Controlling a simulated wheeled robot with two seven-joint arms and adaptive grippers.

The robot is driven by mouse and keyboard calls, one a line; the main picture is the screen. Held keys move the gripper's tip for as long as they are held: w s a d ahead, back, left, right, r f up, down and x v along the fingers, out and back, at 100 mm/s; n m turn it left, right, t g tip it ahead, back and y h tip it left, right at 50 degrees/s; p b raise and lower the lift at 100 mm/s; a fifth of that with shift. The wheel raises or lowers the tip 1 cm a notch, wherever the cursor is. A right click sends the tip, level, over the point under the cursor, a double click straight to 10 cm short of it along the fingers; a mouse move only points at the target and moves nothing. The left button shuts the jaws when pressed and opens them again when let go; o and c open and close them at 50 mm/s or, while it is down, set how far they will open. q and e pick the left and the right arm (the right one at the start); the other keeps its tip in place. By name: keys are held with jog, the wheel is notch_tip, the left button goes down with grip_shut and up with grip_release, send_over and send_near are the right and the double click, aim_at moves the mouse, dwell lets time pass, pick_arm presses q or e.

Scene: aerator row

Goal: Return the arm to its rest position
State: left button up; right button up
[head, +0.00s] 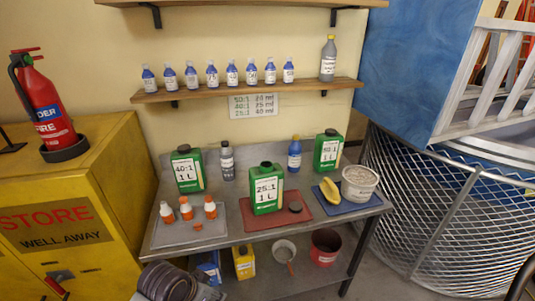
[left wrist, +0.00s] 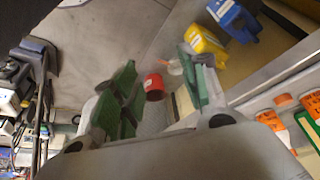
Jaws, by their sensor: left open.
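My left gripper (left wrist: 157,66) shows in the left wrist view with its green-padded fingers spread apart. Nothing is between the pads; the red pot (left wrist: 154,87) seen past them is farther off. In the head view the left gripper is not visible. My right gripper is in neither view. In the head view, the bench (head: 228,239) holds green jugs labelled 40:1 (head: 187,170), 25:1 (head: 266,190) and 50:1 (head: 328,151). The 25:1 jug stands on a red mat (head: 249,217), beside a dark cap (head: 295,207).
A blue mat (head: 365,206) holds a white tub (head: 359,184) and a yellow cloth-like item (head: 330,191). A yellow cabinet (head: 100,160) with a fire extinguisher (head: 45,105) is left.

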pick_arm(q)
jog(key=shift+s+a+f+n+y, duration=0.9)
jog(key=shift+s+a+f+n, duration=0.8)
jog(key=shift+s+a, duration=1.3)
notch_tip(320, 180, down, 33)
jog(key=s+g, duration=0.1)
jog(key=s, duration=0.2)
jog(key=s+a+f, duration=0.2)
jog(key=s+f, duration=0.7)
jog(key=s, duration=0.1)
jog(key=s+a+f+g, duration=0.1)
jog(key=s+a+f, duration=0.1)
jog(key=s+f, duration=0.8)
jog(key=shift+s+f+g, duration=0.15)
jog(key=shift+s+g, duration=0.15)
jog(key=shift+s, duration=0.5)
